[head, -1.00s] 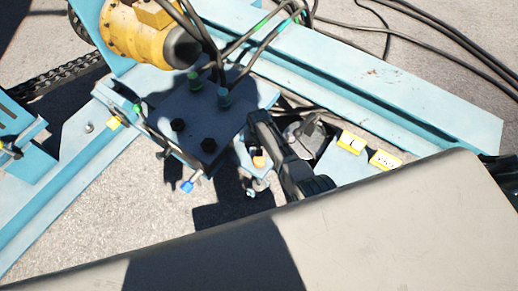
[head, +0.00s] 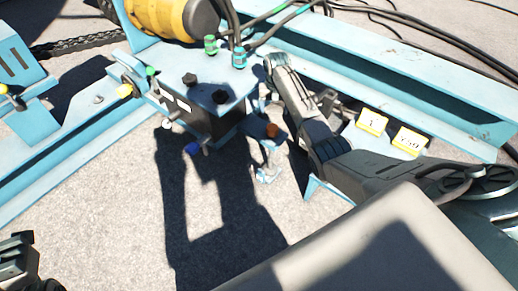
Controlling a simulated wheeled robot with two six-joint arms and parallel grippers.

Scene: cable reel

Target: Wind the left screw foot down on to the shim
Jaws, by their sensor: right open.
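A pale blue block (head: 205,95) with dark knobs and green and teal fittings sits on the blue frame. Beneath its front edge are a blue-tipped screw (head: 192,149) and a small blue bracket (head: 268,172) with an orange knob (head: 272,131). I cannot tell which part is the left screw foot, and I cannot make out a shim. My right gripper (head: 273,64) is open and points up and left beside the block's right edge; contact is unclear. A dark part at the bottom left seems to be my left gripper (head: 22,262), cut by the frame edge.
A yellow motor (head: 165,16) stands behind the block. Blue rails (head: 420,85) run along the back right, and yellow labels (head: 372,122) sit on a blue plate. Black cables (head: 395,18) lie at the back.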

